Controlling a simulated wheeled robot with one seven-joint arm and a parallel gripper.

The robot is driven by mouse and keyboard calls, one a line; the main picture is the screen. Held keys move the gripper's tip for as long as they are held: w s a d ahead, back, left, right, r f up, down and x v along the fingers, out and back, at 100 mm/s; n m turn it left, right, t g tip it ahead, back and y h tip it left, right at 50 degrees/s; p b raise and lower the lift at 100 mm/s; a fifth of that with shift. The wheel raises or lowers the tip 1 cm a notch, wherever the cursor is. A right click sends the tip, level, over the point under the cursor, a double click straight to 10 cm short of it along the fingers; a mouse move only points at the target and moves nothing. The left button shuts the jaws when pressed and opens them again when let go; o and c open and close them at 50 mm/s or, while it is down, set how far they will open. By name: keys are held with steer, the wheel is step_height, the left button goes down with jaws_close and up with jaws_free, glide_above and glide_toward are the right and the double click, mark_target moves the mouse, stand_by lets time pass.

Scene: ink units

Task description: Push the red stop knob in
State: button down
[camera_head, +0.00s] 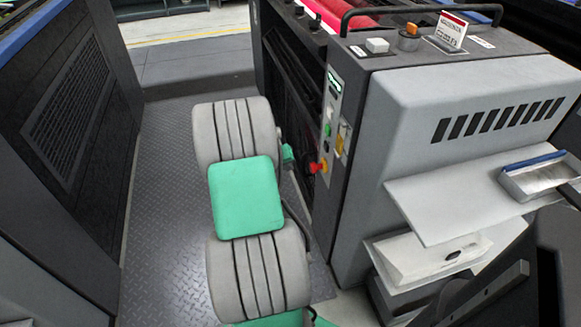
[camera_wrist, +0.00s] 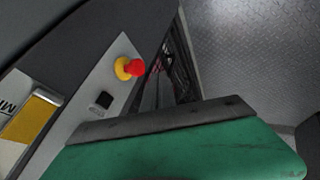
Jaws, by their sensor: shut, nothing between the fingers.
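The red stop knob (camera_head: 314,168) sits on a yellow base on the narrow control panel (camera_head: 332,125) at the machine's left front edge. In the wrist view the red knob (camera_wrist: 137,68) stands out from its yellow base, up and left of centre. My gripper (camera_wrist: 160,118) shows in the wrist view as a green body with a dark bar along its edge, below the knob and apart from it. The fingers look shut and empty. In the head view my arm stands left of the panel and hides most of the gripper.
A black switch (camera_wrist: 103,100) and a yellow-faced box (camera_wrist: 32,118) are on the panel near the knob. A dark cabinet (camera_head: 70,130) stands at the left. The tread-plate floor (camera_head: 165,220) between is clear. A pale shelf (camera_head: 440,200) juts out at the right.

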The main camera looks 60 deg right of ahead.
steer(key=s+d+f+b, duration=0.1)
steer(key=s+d+f, duration=0.2)
steer(key=d+f, duration=0.2)
steer(key=shift+d+f+b, duration=0.3)
steer(key=shift+d, duration=0.7)
steer(key=shift+s, duration=0.1)
steer(key=shift+s+d, duration=0.7)
steer(key=shift+s, duration=0.05)
steer(key=p, duration=0.2)
glide_toward(311, 167)
steer(key=w+a, duration=0.1)
steer(key=a, duration=0.1)
steer(key=w+a+r, duration=0.1)
steer(key=shift+w+a, duration=0.4)
